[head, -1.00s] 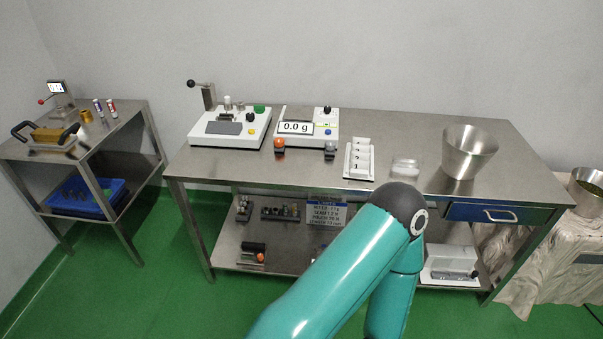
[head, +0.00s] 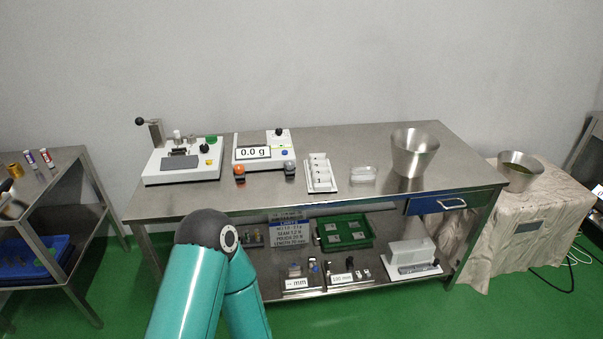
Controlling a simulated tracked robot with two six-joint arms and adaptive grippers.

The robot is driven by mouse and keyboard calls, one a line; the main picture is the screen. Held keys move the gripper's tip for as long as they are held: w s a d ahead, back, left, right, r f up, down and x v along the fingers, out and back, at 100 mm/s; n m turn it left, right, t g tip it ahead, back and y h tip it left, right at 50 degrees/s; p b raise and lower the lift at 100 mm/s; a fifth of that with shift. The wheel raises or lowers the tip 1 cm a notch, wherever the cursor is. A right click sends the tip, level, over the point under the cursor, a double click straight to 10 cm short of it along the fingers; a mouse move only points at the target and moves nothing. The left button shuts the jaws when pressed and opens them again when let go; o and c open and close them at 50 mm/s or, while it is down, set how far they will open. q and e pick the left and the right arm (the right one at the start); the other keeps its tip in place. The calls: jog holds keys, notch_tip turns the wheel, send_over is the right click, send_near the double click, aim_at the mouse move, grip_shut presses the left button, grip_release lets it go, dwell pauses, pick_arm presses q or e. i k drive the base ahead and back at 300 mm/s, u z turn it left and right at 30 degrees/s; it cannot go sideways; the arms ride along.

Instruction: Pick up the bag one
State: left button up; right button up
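A white rack (head: 329,188) with numbered slots stands upright on the steel table, right of the scale. White pieces sit in its slots; they are too small to tell which is bag one. A clear shallow dish (head: 363,175) lies just right of the rack. A green tray (head: 348,247) with several small square pieces is on the lower shelf. A teal arm link and dark elbow of mine cover the lower left of the table front. Neither gripper is in the head view.
On the steel table (head: 300,140) stand a sealing device (head: 183,160), a scale (head: 263,150) reading 0.0 g and a steel funnel bucket (head: 414,155). A side table (head: 65,160) is at left. A cloth-covered stand (head: 530,215) with a steel bowl (head: 520,172) is at right.

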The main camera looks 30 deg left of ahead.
aim_at(318, 178)
jog(key=u, duration=0.45)
jog(key=i, duration=1.5)
jog(key=z, duration=0.35)
